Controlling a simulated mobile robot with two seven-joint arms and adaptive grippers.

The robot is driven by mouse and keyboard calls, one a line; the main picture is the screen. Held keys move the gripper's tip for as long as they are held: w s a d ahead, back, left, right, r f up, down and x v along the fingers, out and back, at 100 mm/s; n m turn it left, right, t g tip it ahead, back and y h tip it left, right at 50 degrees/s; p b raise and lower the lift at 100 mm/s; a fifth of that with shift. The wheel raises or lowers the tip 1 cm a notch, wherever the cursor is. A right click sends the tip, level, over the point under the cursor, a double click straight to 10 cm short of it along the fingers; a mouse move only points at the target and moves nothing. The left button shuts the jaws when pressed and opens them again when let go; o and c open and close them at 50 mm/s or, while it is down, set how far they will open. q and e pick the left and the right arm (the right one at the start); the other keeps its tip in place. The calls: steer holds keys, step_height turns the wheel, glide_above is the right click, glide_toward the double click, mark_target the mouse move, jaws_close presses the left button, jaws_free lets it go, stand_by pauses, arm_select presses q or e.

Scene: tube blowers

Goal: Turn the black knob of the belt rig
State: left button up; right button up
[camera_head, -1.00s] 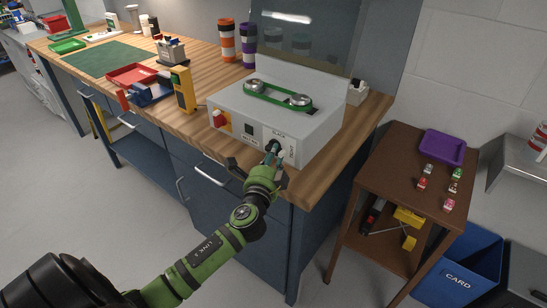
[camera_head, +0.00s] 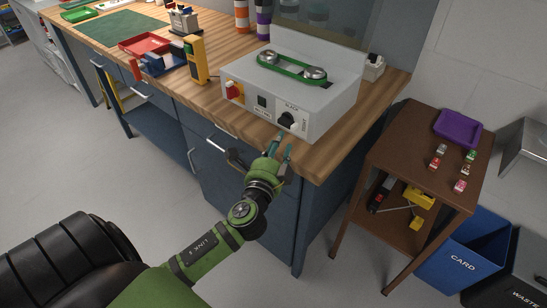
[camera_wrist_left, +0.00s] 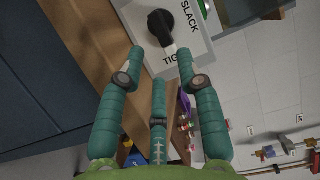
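The belt rig (camera_head: 310,88) is a light grey box on the wooden bench, with a green belt (camera_head: 292,68) over two pulleys on top. Its black knob (camera_head: 287,119) sits on the front panel, right of a small black switch. In the left wrist view the knob (camera_wrist_left: 160,24) shows a raised grip between or near printed words, "SLACK" and a partly hidden "TIG...". My left gripper (camera_head: 280,146) is in front of and below the knob, apart from it. Its teal fingers (camera_wrist_left: 160,58) are spread and empty. My right gripper is out of view.
A red button (camera_head: 234,90) on a yellow plate is at the panel's left. A yellow device (camera_head: 197,60) and red tray (camera_head: 146,43) stand left on the bench. A brown side table (camera_head: 400,140) with a purple tray (camera_head: 458,127) stands right. The bench's front edge is near my gripper.

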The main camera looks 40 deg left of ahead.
arm_select(q)
steer(key=v, duration=0.5)
steer(key=shift+s+d, duration=0.1)
steer(key=shift+s, duration=0.05)
steer(key=s+d+f+n+g+h, duration=0.15)
steer(key=s+f+g, duration=0.35)
steer(key=f, duration=1.3)
steer(key=s+d+f+n+g+h, duration=0.1)
steer(key=s+f+n+g+h, duration=0.25)
steer(key=f, duration=1.45)
steer(key=s+d+f+n+g, duration=0.1)
steer(key=s+f+n+g, duration=0.1)
steer(key=s+f, duration=0.3)
steer(key=s+d+f+n+g, duration=0.2)
steer(key=s+f, duration=0.4)
steer(key=s, duration=0.8)
steer(key=s+d+f+n+g, duration=0.1)
steer(key=s+f+n+g, duration=0.2)
steer(key=s, duration=0.7)
step_height(320, 180, down, 3)
steer(key=shift+d+r+g+h, duration=0.15)
steer(key=shift+d+g+h, duration=0.15)
steer(key=shift+d+g, duration=0.05)
